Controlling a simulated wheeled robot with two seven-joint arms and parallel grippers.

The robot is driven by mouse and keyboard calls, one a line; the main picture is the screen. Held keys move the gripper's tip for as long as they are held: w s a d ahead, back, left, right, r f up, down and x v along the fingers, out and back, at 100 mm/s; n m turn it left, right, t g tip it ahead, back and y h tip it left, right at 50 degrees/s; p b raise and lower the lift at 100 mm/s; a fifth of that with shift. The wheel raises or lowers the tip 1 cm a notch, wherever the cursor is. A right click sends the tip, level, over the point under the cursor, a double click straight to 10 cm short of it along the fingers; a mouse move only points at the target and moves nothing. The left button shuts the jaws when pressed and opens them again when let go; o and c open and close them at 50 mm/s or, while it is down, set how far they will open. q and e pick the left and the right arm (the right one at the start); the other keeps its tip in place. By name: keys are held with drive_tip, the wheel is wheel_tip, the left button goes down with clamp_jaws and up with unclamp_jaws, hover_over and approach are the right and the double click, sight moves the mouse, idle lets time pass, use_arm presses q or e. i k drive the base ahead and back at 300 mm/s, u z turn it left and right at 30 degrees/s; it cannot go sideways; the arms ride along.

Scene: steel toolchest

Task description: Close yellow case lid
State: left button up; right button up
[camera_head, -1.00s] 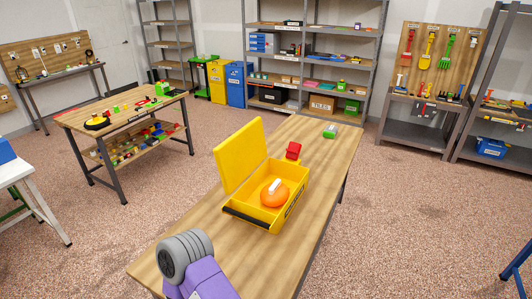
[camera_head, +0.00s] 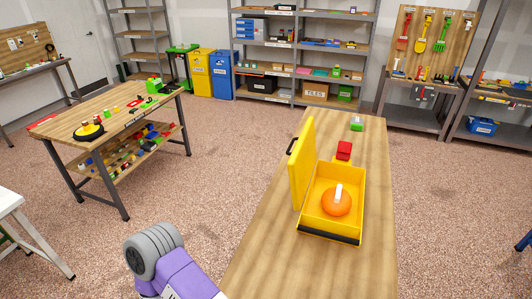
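The yellow case (camera_head: 312,225) sits open on the long wooden table. Its lid (camera_head: 304,165) stands upright along the case's left side, seen nearly edge-on, with a dark handle (camera_head: 292,146) on its outer side. An orange round object (camera_head: 336,202) with a white upright part lies inside the case. A black strip runs along the case's near edge. A purple and grey link of my own arm shows at the bottom left, apart from the case. Neither gripper's fingers are in view.
The wooden table (camera_head: 262,250) has a red object (camera_head: 344,151) just behind the case and a small green and grey item (camera_head: 356,124) farther back. The tabletop near the case is clear. Another workbench (camera_head: 88,124) with small items stands at the left, with open floor between.

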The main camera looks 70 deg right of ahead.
sight(301, 163)
drive_tip(key=i, duration=1.35)
drive_tip(key=z, duration=3.5)
